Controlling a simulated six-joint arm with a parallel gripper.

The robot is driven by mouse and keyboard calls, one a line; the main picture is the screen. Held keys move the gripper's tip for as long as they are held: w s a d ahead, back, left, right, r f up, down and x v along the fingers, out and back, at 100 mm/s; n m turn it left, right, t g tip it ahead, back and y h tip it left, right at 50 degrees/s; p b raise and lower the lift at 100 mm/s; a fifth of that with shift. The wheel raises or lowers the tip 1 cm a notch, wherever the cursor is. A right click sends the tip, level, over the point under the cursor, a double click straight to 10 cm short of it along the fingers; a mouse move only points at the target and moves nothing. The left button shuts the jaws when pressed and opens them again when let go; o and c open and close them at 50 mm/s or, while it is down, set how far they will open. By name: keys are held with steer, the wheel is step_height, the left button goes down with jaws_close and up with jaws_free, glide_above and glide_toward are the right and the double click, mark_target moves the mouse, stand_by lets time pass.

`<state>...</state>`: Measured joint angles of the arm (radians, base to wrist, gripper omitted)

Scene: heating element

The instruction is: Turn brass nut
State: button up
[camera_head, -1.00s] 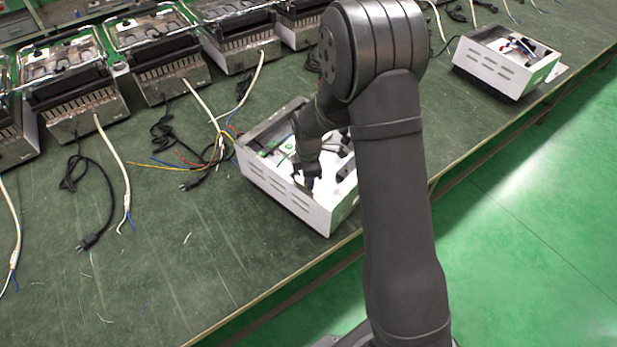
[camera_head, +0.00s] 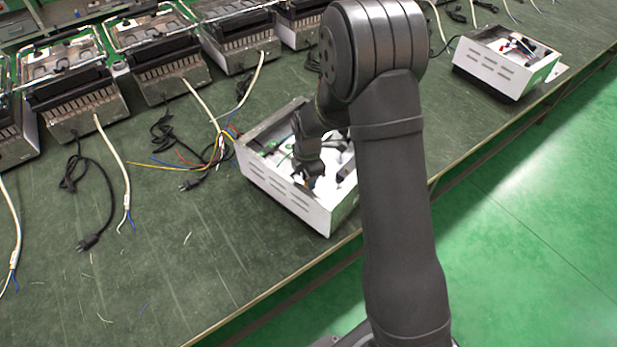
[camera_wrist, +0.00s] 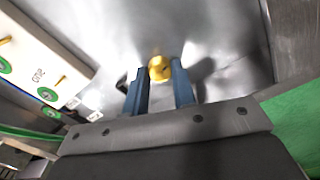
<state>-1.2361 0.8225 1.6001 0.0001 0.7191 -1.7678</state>
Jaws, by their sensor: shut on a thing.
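The brass nut (camera_wrist: 159,68) shows in the wrist view, on the shiny metal floor inside the white box. My gripper (camera_wrist: 159,80) has its two blue fingers on either side of the nut, shut on it. In the head view my gripper (camera_head: 313,183) reaches down into the open white metal box (camera_head: 285,190), near its front wall. The nut itself cannot be made out in the head view.
A white plate with green rings and brass pins (camera_wrist: 45,55) stands at left in the wrist view. Loose wires (camera_head: 195,165) lie left of the box. Several heater units (camera_head: 70,90) line the back. A second white box (camera_head: 505,60) stands at far right.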

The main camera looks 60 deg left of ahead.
steer(key=o, duration=1)
step_height(320, 180, up, 17)
steer(key=shift+r, duration=0.2)
steer(key=shift+f, duration=0.15)
step_height(320, 180, down, 17)
steer(key=shift+f, duration=0.1)
stand_by(0.5)
